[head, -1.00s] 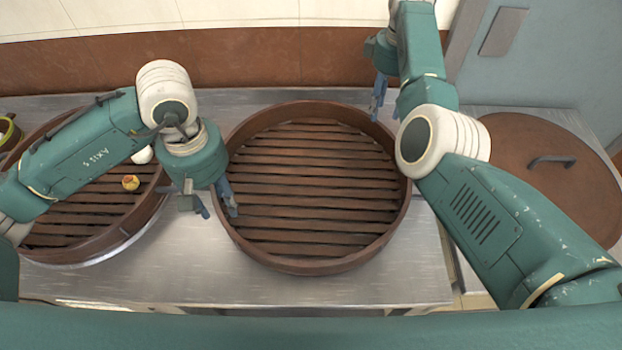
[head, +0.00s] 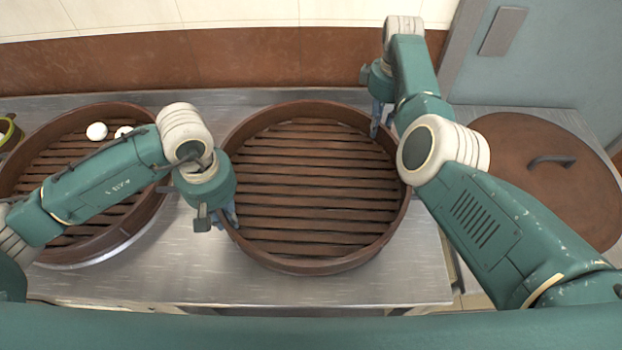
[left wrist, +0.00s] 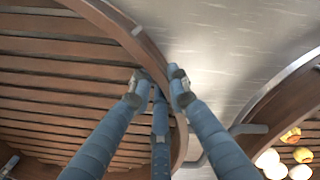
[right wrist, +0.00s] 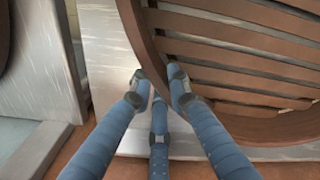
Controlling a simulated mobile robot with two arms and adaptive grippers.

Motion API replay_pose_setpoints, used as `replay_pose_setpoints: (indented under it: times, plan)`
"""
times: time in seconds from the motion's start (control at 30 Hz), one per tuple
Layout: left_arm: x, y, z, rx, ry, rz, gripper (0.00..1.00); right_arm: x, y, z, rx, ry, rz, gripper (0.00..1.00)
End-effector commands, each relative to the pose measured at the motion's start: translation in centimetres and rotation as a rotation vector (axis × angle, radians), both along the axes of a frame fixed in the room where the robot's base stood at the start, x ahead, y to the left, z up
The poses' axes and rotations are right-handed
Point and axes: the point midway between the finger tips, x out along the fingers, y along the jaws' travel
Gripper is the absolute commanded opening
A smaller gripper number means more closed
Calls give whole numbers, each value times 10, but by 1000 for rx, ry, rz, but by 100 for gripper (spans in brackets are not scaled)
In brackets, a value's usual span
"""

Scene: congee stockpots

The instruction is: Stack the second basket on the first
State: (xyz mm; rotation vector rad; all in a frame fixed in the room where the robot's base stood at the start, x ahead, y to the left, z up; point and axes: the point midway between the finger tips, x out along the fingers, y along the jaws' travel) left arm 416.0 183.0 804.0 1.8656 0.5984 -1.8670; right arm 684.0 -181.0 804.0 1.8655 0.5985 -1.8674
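The second basket (head: 318,267), a round brown slatted steamer, sits empty at the middle of the metal table. The first basket (head: 150,215), a similar steamer holding white round food, stands to its left and is partly covered by my left arm. My left gripper (head: 230,215) is at the second basket's left rim; the left wrist view shows its fingertips close around this rim (left wrist: 132,38). My right gripper (head: 381,121) is at the far right rim; in the right wrist view its fingertips lie at this rim (right wrist: 139,35). Whether either grips firmly is unclear.
A round brown lid (head: 500,145) with a dark handle lies at the right. A brown and cream wall (head: 250,58) runs behind the table. A green item (head: 6,130) stands at the far left. Bare metal table (head: 190,275) shows in front between the baskets.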

Motion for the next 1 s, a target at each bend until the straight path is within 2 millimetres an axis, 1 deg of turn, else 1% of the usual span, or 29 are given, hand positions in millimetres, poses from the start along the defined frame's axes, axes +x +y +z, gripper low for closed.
replay_pose_setpoints:
  times: [0.37,0.57,0.77,1.0]
  plan:
    - [0,0,0,1,-1,0,0,0,0,0,0,-1,0,0]
    - [1,0,4,-1,-3,0,0,2,0,5,-1,-4,0,0]
    - [1,0,15,-1,-3,0,0,1,0,16,-1,-4,0,0]
    - [1,0,38,0,-3,0,0,1,0,39,-1,-4,0,0]
